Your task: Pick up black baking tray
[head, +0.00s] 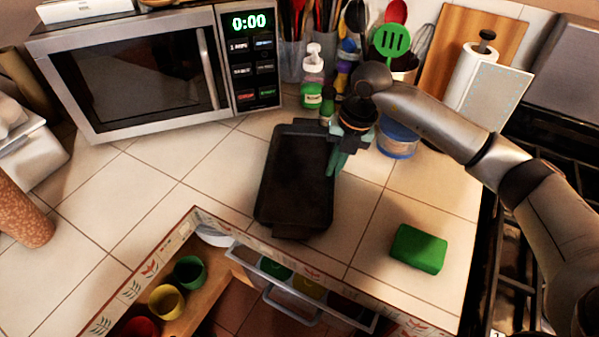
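The black baking tray (292,180) lies on the tiled counter in front of the microwave, its long side running away from me. My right gripper (338,160) is at the tray's right long edge, near its far half, pointing down. Its green-grey fingers are at or beside the rim; I cannot tell whether they touch it or are closed around it. My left gripper is not in the head view.
A silver microwave (140,75) stands behind the tray. Soap bottle (312,80) and utensils stand at the back. A green sponge (418,249) lies at right. An open drawer (300,290) with cups is below the counter edge. The counter left of the tray is clear.

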